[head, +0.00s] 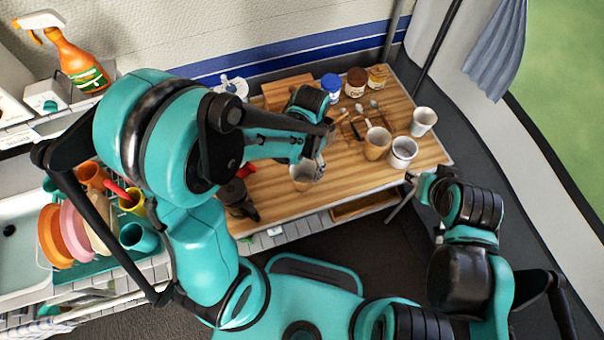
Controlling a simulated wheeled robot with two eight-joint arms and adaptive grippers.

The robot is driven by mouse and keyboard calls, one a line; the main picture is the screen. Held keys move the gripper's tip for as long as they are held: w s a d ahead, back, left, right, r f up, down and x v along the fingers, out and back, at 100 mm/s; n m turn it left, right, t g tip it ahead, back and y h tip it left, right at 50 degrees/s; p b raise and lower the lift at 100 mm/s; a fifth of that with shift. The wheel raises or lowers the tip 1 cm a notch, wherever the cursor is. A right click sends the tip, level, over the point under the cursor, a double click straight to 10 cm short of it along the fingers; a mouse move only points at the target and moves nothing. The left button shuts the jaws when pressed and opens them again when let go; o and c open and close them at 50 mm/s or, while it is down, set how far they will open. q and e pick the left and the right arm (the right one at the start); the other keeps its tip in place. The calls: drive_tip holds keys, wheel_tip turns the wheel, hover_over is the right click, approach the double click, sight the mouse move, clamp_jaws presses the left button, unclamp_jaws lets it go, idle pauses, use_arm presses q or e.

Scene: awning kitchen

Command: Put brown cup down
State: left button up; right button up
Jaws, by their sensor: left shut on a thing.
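A light brown cup (303,177) hangs at my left gripper (318,160), near the front edge of the wooden table (345,180). The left gripper is shut on this cup, at its upper right side. The cup looks roughly upright, and I cannot tell whether its base touches the table. My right gripper (418,183) is beyond the table's front right edge, apart from the cups. It is small and dark here, so its jaws cannot be read.
A tan cup (377,145), a white cup (403,153) and another white cup (424,121) stand at the right. Jars, including a blue-lidded one (331,86), line the back. A dark grinder-like object (237,198) is at the left. Bare wood lies right of the held cup.

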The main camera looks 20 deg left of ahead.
sight(302, 174)
use_arm(q)
drive_tip(key=shift+w+a+f, duration=0.1)
drive_tip(key=shift+a+f, duration=0.1)
drive_tip(key=shift+a, duration=0.05)
drive_tip(key=shift+f, duration=0.25)
wheel_tip(302, 174, down, 4)
drive_tip(key=shift+r+b, duration=0.2)
drive_tip(key=shift+b, duration=0.6)
drive_tip(key=o, duration=0.8)
drive_tip(key=shift+f, duration=0.1)
drive_tip(key=shift+c, duration=0.2)
